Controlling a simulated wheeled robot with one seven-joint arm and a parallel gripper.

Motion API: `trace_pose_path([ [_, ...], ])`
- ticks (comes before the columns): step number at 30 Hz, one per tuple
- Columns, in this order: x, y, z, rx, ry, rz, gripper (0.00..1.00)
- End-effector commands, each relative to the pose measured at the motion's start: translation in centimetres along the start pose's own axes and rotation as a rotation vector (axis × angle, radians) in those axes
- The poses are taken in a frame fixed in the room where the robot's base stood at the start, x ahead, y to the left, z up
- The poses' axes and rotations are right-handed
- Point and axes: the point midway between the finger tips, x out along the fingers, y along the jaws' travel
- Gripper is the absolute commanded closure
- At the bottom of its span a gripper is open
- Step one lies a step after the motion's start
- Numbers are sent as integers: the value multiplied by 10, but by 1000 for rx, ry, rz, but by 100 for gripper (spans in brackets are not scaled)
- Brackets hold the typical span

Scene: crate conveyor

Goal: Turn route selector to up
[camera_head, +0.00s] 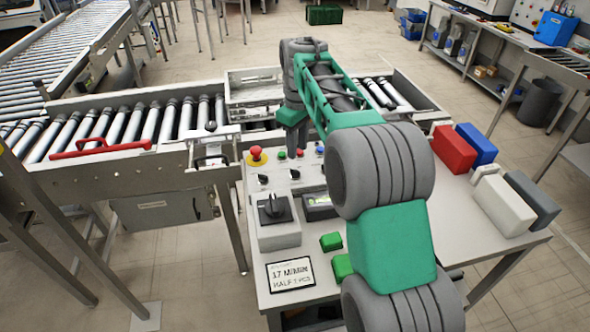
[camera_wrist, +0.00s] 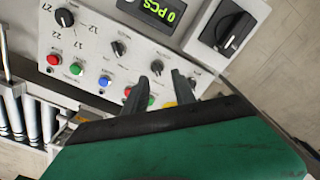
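The control panel (camera_head: 275,215) stands on the table with several small black knobs (camera_head: 263,179), coloured buttons and a large black rotary switch (camera_head: 274,208) on a grey box. In the wrist view I see the large switch (camera_wrist: 229,29), a numbered knob (camera_wrist: 64,17), another small knob (camera_wrist: 118,48) and a dark knob (camera_wrist: 157,68) by my fingertips. I cannot read which one is the route selector. My gripper (camera_wrist: 160,77) is open, its fingers apart over the panel. I cannot tell whether they touch the knob. In the head view my gripper (camera_head: 293,140) is partly hidden by my arm.
A red emergency stop (camera_head: 256,156) on a yellow base sits at the panel's back left. A roller conveyor (camera_head: 130,125) with a red handle runs behind. Red and blue boxes (camera_head: 454,149) and grey and white boxes stand on the table's right.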

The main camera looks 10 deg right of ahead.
Motion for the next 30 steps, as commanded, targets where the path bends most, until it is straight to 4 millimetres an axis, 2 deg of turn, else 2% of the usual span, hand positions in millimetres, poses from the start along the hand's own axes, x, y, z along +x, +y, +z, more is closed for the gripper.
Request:
trace_pose_path([
  [1,11,6,-8,-31,-12,-10,68],
  [4,19,12,-16,-74,-22,-20,68],
  [8,31,13,-17,-83,-26,-24,68],
  [15,76,11,-15,-81,-26,-24,68],
  [18,88,12,-16,-81,-23,-22,68],
  [21,95,11,-15,-80,-23,-21,68],
  [27,96,11,-15,-80,-22,-21,68],
  [30,96,11,-15,-80,-22,-20,75],
])
